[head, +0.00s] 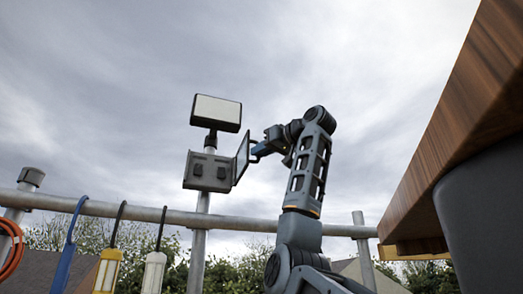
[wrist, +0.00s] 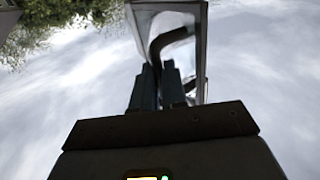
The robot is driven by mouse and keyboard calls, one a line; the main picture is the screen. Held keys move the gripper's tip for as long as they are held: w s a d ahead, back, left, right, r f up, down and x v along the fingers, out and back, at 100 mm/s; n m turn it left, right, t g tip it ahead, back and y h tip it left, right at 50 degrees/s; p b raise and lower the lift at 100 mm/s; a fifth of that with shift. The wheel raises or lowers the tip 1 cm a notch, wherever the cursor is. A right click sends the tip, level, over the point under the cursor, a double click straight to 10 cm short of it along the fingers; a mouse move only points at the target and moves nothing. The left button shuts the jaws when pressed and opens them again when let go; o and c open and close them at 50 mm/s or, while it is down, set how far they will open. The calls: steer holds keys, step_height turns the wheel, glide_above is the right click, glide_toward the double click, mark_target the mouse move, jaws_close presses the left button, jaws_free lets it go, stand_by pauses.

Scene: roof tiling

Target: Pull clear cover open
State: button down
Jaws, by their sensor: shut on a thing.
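The clear cover (head: 241,158) is a dark-framed, see-through panel on the right side of a grey switch box (head: 208,171). It stands swung out at an angle from the box, whose front with dark switches shows. My gripper (head: 256,153) is at the cover's outer side, shut on the cover's handle. In the wrist view, the fingers of my gripper (wrist: 162,76) close around the dark curved handle (wrist: 172,38), with the cover's frame (wrist: 203,45) beside it. The exact contact at the fingertips is partly hidden.
A lamp (head: 217,112) sits above the box on a metal post (head: 201,232). A horizontal rail (head: 150,215) crosses below, with hanging work lights (head: 107,270), a blue strap and an orange cable coil (head: 10,245). A wooden edge (head: 455,110) fills the right. Open sky surrounds the box.

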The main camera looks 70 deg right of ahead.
steer(key=shift+w+d+f, duration=0.1)
steer(key=shift+w+f, duration=0.05)
steer(key=c, duration=1.4)
jaws_free()
steer(key=shift+w+d, duration=0.15)
steer(key=shift+o, duration=1.2)
steer(key=b+v, duration=0.2)
steer(key=v, duration=0.6)
